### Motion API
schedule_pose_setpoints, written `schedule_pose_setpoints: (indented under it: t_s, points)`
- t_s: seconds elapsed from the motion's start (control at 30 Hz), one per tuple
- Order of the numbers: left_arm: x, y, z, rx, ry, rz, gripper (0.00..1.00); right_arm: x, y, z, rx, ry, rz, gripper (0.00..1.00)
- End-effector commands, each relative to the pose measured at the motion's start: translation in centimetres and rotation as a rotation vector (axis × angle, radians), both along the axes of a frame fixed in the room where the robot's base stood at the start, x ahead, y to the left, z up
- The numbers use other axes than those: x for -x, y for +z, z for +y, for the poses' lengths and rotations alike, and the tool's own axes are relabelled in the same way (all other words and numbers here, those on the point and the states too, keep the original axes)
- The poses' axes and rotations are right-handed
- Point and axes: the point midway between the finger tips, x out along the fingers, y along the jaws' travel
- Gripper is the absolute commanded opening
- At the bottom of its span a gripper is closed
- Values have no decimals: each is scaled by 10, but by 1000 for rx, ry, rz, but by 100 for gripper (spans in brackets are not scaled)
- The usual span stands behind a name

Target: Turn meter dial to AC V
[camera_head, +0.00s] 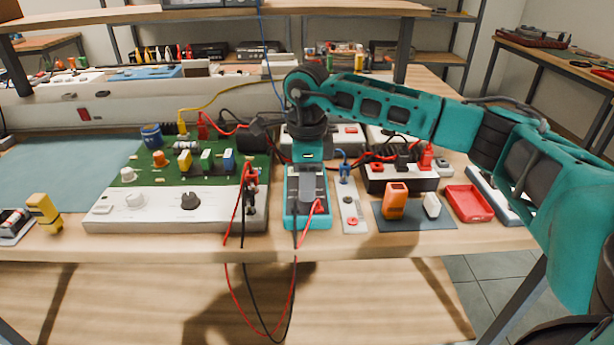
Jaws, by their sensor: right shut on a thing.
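The meter (317,222) is a teal, box-like unit near the front edge of the bench, in the middle of the head view. Red and black test leads run to its front part and hang in a loop below the bench edge. My right gripper (307,198) reaches down over the meter from above, its grey fingers at the meter's face. It is shut on the meter dial, which the fingers hide. I cannot read the dial's setting. My left gripper is not in view.
Left of the meter stands a white-fronted circuit board unit (160,219) with knobs. To the right are a white strip with a red button (351,211), a dark mat (417,221) with an orange block (395,200), and a red tray (468,203). The loose leads hang close by.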

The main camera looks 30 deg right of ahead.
Motion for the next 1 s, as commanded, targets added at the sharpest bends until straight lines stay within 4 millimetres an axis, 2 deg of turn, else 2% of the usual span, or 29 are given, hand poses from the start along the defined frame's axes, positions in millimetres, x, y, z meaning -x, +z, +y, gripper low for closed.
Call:
schedule_pose_setpoints:
  t_s: [0.6,1.0]
  points:
    - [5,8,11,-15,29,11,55,0,2,0,1,-582,1,0]
    - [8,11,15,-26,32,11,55,0,1,0,1,-866,1,0]
